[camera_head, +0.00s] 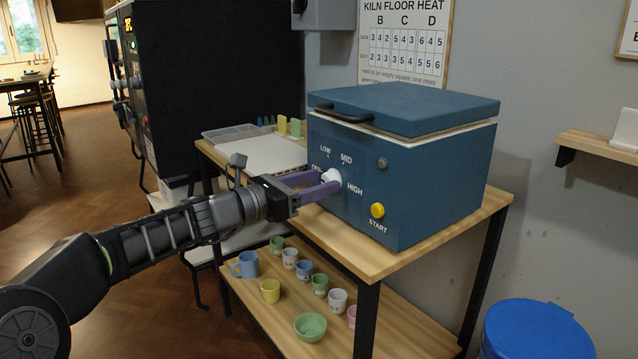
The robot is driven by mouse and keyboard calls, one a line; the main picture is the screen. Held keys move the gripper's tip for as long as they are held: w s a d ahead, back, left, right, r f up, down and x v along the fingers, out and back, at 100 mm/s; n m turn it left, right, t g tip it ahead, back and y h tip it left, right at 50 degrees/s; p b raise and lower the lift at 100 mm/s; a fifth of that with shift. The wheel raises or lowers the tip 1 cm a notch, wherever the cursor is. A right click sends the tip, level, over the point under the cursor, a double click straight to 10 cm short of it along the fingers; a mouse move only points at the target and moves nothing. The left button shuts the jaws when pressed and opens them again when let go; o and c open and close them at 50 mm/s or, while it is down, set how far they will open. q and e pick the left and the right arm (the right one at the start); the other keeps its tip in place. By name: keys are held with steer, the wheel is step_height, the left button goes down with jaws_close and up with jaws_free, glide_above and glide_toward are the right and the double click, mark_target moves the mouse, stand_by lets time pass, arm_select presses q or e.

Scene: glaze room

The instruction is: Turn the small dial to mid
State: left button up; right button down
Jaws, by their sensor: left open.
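The small dial (331,175) is a white knob on the front of the blue kiln (405,180). Labels OFF, LOW, MID and HIGH are printed around it. My left gripper (325,183) reaches in from the left, its purple fingers apart at the dial. The fingers partly cover the dial and part of the OFF label. I cannot tell whether they touch it, and the dial's pointer direction is not clear. My right gripper is out of view.
A yellow START button (377,210) and a grey round knob (382,163) are on the same panel. The kiln stands on a wooden table (385,262). Several cups and a green bowl (310,327) stand on the lower shelf. A blue lidded bin (537,330) is at the lower right.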

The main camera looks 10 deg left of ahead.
arm_select(q)
steer(key=shift+w+d, duration=0.25)
steer(key=shift+c, duration=0.5)
jaws_close()
